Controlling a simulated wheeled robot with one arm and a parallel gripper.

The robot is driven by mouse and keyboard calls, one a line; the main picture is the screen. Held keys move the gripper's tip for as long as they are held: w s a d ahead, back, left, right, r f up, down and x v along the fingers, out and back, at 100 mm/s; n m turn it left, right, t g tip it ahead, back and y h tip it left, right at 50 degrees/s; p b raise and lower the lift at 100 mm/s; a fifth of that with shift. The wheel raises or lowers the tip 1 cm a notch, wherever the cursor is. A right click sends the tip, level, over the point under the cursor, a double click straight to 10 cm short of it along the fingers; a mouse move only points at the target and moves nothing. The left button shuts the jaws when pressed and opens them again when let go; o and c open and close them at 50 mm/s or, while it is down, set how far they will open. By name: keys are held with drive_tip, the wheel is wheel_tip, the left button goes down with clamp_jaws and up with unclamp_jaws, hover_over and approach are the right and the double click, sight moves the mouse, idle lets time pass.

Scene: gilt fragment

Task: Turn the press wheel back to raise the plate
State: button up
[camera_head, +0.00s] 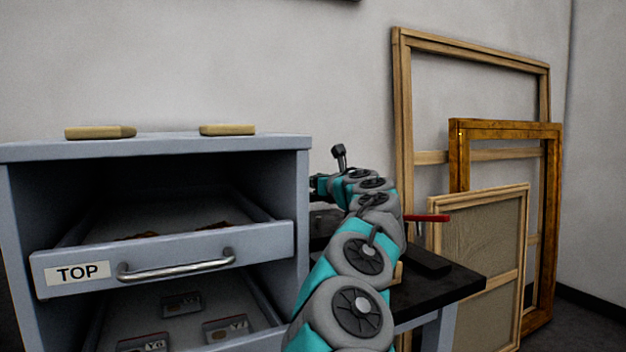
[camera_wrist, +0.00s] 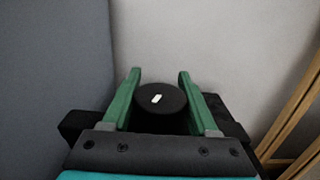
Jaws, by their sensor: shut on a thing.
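In the wrist view, the black round top of the press wheel (camera_wrist: 160,94), with a short white mark on it, sits between the two green fingers of my gripper (camera_wrist: 160,72). The fingers stand on either side of it, and my gripper is shut on it. Dark parts show behind and beside the fingers. In the head view my own arm reaches over the dark bench and hides most of the press. I cannot make out the plate or how high it is.
A grey cabinet (camera_head: 160,145) stands left of my arm, its TOP drawer (camera_head: 200,248) open. A dark bench (camera_head: 455,283) with a red-handled thing (camera_head: 428,218) is at the right. Wooden frames (camera_head: 505,130) lean on the wall beyond it.

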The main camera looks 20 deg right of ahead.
drive_tip(key=c, duration=0.4)
drive_tip(key=shift+n+y, duration=0.4)
drive_tip(key=shift+y, duration=0.2)
drive_tip(key=shift+s+a+n+g+y, duration=0.1)
drive_tip(key=shift+a+n+g+y, duration=0.15)
drive_tip(key=shift+n+y, duration=0.55)
drive_tip(key=shift+a+n+g+y, duration=0.15)
drive_tip(key=shift+n+g+y, duration=0.25)
drive_tip(key=shift+y, duration=0.65)
drive_tip(key=shift+s+a+n+g+y, duration=0.1)
drive_tip(key=shift+a+n+g+y, duration=0.15)
drive_tip(key=shift+n+y, duration=0.6)
drive_tip(key=o, duration=1.4)
drive_tip(key=shift+s+d, duration=0.1)
drive_tip(key=shift+d, duration=0.05)
drive_tip(key=shift+b+v, duration=1)
drive_tip(key=shift+v, duration=2.8)
